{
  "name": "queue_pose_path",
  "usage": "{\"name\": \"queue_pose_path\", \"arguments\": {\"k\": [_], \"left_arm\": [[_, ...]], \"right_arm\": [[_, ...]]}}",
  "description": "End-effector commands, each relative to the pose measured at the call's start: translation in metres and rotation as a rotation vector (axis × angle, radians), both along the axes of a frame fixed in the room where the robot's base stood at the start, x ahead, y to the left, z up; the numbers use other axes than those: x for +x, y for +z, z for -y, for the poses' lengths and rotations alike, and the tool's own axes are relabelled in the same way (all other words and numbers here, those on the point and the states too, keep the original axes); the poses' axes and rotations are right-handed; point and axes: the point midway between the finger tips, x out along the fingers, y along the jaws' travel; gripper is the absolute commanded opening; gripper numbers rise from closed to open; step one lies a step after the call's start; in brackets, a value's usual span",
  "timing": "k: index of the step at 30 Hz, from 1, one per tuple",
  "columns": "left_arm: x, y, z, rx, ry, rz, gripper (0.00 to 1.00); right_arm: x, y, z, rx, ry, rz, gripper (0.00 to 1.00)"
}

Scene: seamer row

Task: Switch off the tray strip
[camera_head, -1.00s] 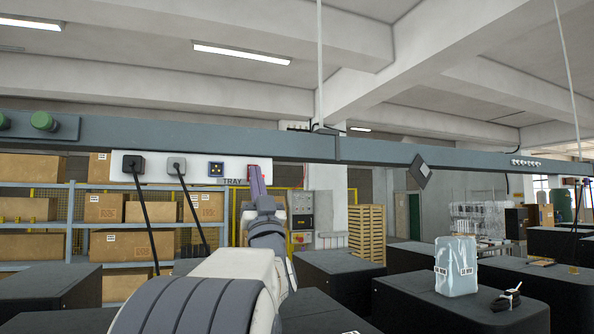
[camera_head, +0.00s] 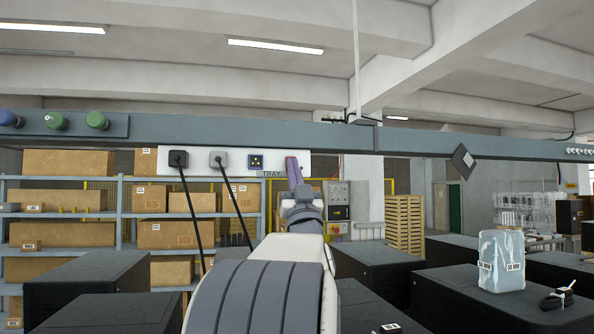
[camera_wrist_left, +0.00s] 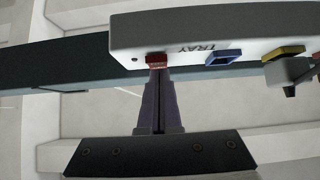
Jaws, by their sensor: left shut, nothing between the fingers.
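The tray strip (camera_head: 236,153) is a white strip on the overhead grey rail, marked TRAY below. My left gripper (camera_head: 292,162) is shut and empty in front of the strip's right end. In the left wrist view its fingertips (camera_wrist_left: 158,72) are at the red switch and partly cover it; I cannot tell whether they touch. My right gripper is not in view.
The rail (camera_head: 420,142) runs across, with green knobs (camera_head: 97,120) at left and a hanging grey diamond plate (camera_head: 463,161). Dark cords hang from the plugs. Black cabinets (camera_head: 85,285) stand below; a wrapped pack (camera_head: 501,262) stands on one at right. Shelves with boxes are behind.

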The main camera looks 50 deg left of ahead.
Motion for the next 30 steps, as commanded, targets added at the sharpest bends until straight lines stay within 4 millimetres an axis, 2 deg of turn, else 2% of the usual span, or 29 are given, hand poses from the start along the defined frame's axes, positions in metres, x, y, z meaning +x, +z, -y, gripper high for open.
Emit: {"name": "queue_pose_path", "arguments": {"k": [8, 12, 18, 24, 30], "left_arm": [[-0.022, 0.000, 0.031, 0.006, 0.012, 0.006, 0.00], [-0.031, -0.023, 0.053, 0.003, 0.011, 0.003, 0.00], [-0.044, -0.046, 0.082, 0.003, 0.011, 0.003, 0.00], [-0.051, -0.056, 0.097, 0.002, 0.013, 0.002, 0.00], [-0.053, -0.056, 0.099, 0.002, 0.015, 0.000, 0.00]], "right_arm": [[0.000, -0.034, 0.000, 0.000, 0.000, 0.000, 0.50], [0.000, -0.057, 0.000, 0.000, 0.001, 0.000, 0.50], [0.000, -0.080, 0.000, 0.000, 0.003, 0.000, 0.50], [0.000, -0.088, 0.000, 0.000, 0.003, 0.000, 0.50], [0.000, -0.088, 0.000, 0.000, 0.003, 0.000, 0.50]]}}
